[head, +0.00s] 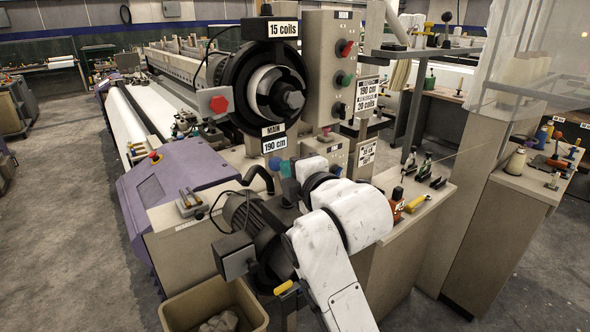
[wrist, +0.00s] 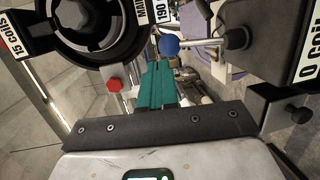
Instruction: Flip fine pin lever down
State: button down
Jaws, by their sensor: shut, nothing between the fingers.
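A lever with a blue ball (wrist: 170,46) on a bright rod comes out of a dark block (wrist: 236,38) in the wrist view. The blue ball also shows in the head view (head: 274,163), below the MAIN 190 cm sign (head: 274,144). I cannot read a label naming the fine pin lever, so I cannot tell whether this is it. My gripper (wrist: 158,68) has teal fingers, shut and empty, with the tips just short of the blue ball in the wrist view. In the head view my gripper (head: 289,184) is mostly hidden by my wrist.
The round winder (head: 263,83) stands above my gripper, with a red knob (head: 220,104) at its left. A panel with several knobs (head: 343,80) rises to its right. A purple cover (head: 160,188) lies left. A bin (head: 212,307) stands below, and tools lie on the right-hand bench (head: 425,199).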

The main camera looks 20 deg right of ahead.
jog(key=r+b+v, duration=0.2)
jog(key=v, duration=0.8)
jog(key=s+d+f+m+g+h, duration=0.1)
jog(key=s+d+f+m+g, duration=0.2)
jog(key=f, duration=0.7)
jog(key=s+f+m+g+b, duration=0.15)
jog(key=s+f+m, duration=0.25)
jog(key=f, duration=0.5)
jog(key=s+d+f+m+g+h, duration=0.1)
jog(key=s+d+f+m+g, duration=0.2)
jog(key=f, duration=0.7)
jog(key=s+d+f+m+g, duration=0.1)
jog(key=s+f+m+g, duration=0.2)
jog(key=s+f+m, duration=0.2)
jog(key=s+d+f+m+g, duration=0.2)
jog(key=s+f+m+g, duration=0.2)
jog(key=s+f, duration=0.7)
jog(key=s+m, duration=0.1)
jog(key=s, duration=0.6)
jog(key=shift+s+f, duration=0.15)
jog(key=shift+s, duration=0.1)
jog(key=shift+g, duration=0.25)
